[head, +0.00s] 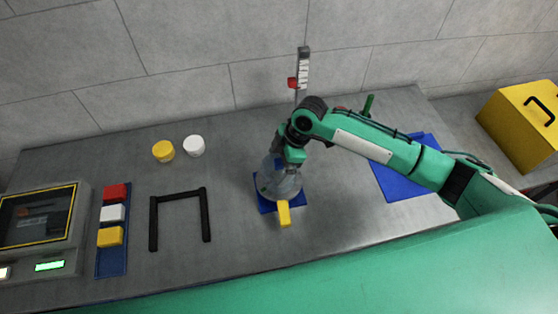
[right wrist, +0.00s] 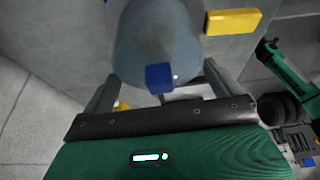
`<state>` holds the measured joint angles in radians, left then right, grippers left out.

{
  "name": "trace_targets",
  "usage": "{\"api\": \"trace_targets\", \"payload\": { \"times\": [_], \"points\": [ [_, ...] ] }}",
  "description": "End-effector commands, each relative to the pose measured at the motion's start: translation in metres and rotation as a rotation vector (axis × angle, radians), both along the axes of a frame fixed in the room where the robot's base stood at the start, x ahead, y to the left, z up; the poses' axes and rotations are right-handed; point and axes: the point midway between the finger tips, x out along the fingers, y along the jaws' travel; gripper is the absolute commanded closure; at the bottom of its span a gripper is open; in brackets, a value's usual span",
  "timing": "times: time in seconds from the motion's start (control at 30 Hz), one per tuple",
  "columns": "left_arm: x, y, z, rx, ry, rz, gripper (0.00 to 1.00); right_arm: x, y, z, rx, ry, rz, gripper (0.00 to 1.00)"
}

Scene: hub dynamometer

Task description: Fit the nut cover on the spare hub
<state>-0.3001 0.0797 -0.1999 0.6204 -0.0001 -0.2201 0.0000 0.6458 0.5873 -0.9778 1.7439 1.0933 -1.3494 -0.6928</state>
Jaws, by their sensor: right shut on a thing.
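My right gripper (head: 288,160) reaches down over a grey, rounded, dome-like body (head: 278,185) on a small blue pad (head: 264,206). In the right wrist view its fingers (right wrist: 160,95) lie on either side of this body (right wrist: 155,40), shut on it. A small blue block (right wrist: 160,78) shows against the body between the fingers. A yellow block (head: 284,213) sticks out at the body's front. A yellow round cap (head: 163,151) and a white round cap (head: 194,146) stand apart on the bench. I cannot tell which thing is the nut cover or spare hub. My left gripper is out of view.
A black bracket frame (head: 180,194) and a blue rack (head: 112,258) with red, white and yellow blocks lie left. A screen unit (head: 40,235) stands far left. A scale post (head: 302,72) with a red slider stands behind. A blue mat (head: 405,185) lies right.

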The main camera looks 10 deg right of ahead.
Motion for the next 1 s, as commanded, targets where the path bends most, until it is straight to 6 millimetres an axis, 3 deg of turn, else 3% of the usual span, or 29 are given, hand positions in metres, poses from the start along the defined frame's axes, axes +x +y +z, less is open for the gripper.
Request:
{"api": "trace_targets", "payload": {
  "times": [0.27,0.3,0.33,0.63,1.0],
  "points": [
    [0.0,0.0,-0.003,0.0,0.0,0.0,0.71,0.0,0.0,-0.006,0.0,0.0,0.0,0.29],
    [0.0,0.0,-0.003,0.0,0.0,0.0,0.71,0.0,0.0,-0.006,0.0,0.0,0.0,0.03],
    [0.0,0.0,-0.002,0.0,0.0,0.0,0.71,0.0,0.0,-0.006,0.0,0.0,0.0,0.0],
    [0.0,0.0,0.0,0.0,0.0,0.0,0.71,0.0,-0.001,-0.003,0.0,0.0,0.0,0.0],
    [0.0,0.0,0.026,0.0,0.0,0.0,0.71,0.0,-0.011,0.024,-0.001,0.0,0.0,0.0]
  ]
}}
